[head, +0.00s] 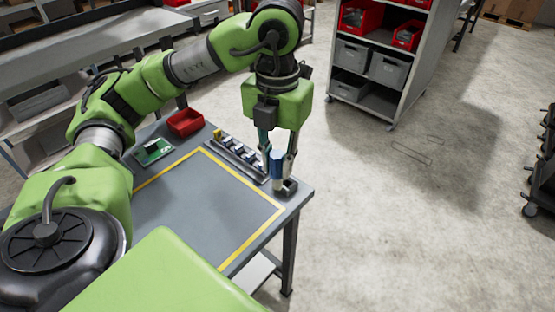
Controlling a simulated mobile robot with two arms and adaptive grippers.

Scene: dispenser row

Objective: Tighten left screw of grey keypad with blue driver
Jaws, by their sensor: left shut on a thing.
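My left gripper (279,152) points down over the far right corner of the table. It is shut on the blue driver (276,164), which is upright between its fingers. A small dark block (289,187) is just below the driver at the table corner; whether they touch I cannot tell. A dark rail (233,162) with several small grey and white units stands just left of the gripper. I cannot tell which unit is the grey keypad, and its screws are too small to see. My right gripper is out of view.
The grey table (205,215) has a yellow outline around a clear middle. A green circuit board (153,151) and a red bin (186,122) are at its far left. A shelf with bins (388,68) stands behind on the floor.

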